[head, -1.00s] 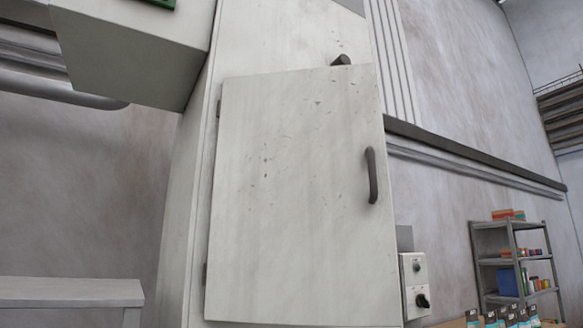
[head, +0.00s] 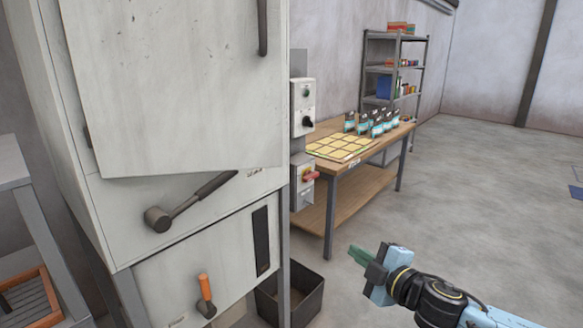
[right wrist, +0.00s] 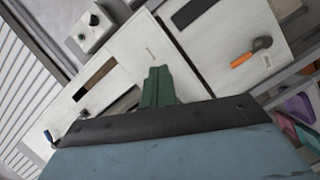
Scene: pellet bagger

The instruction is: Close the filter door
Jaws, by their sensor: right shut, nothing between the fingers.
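The filter door (head: 170,85) is a large pale, scuffed panel at the upper left of the head view, hinged on its left side. Its bottom edge runs at a different angle from the cabinet front (head: 140,220), so it stands ajar. Its dark bar handle (head: 263,25) is near its right edge, cut off by the top of the picture. My right gripper (head: 360,257) is low and right of the cabinet, well apart from the door. Its green fingers are shut and empty; they also show in the right wrist view (right wrist: 157,88). My left gripper is out of view.
A dark lever (head: 190,203) sticks out below the door, and an orange handle (head: 205,297) lower down. A control box (head: 303,107) is on the cabinet's right side. A wooden table (head: 375,140) with bags stands behind. A dark bin (head: 290,295) is on the floor. Floor at right is clear.

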